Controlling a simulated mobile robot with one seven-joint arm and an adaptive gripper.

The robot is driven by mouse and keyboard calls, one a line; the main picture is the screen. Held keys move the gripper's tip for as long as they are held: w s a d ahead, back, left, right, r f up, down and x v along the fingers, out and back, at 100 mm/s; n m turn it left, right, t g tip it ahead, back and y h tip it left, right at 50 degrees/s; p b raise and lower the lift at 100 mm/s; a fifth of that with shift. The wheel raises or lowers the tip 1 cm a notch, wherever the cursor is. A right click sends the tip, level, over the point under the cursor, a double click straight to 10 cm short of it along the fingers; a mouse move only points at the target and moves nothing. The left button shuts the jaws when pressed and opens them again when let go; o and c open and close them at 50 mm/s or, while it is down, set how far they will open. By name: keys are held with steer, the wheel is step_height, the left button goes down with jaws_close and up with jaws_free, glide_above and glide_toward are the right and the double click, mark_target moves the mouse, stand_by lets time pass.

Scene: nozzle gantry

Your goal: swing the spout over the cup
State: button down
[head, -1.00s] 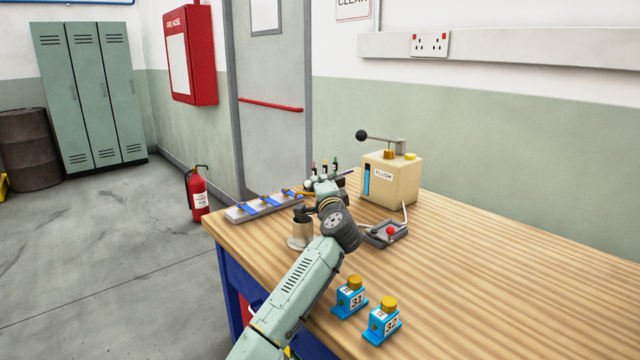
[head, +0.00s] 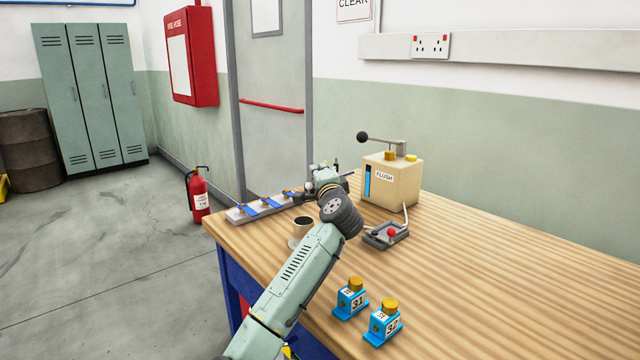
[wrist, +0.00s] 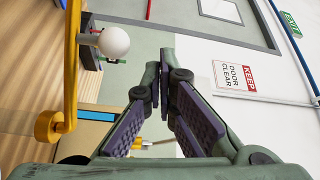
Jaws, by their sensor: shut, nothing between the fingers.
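A cup (head: 299,232) with a dark inside stands near the table's left edge, just left of my forearm in the head view. In the wrist view a yellow bar (wrist: 71,75) runs along the left with a round yellow end and a white ball (wrist: 114,42) beside it. It may be the spout; I cannot make it out clearly in the head view, where my wrist covers that area. My gripper (wrist: 162,82) is shut and empty in the wrist view, to the right of the bar and ball and apart from them. In the head view my arm largely hides its fingers.
A beige box marked FLUSH (head: 392,180) with a black-knobbed lever stands behind my wrist. A grey tray (head: 385,236) with a red knob sits before it. Two blue blocks (head: 350,299) stand near the front. A grey strip (head: 262,207) lies at the left edge. The table's right side is clear.

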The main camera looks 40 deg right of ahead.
step_height(320, 180, up, 6)
steer(key=shift+r, duration=0.2)
steer(key=shift+s+d, duration=0.1)
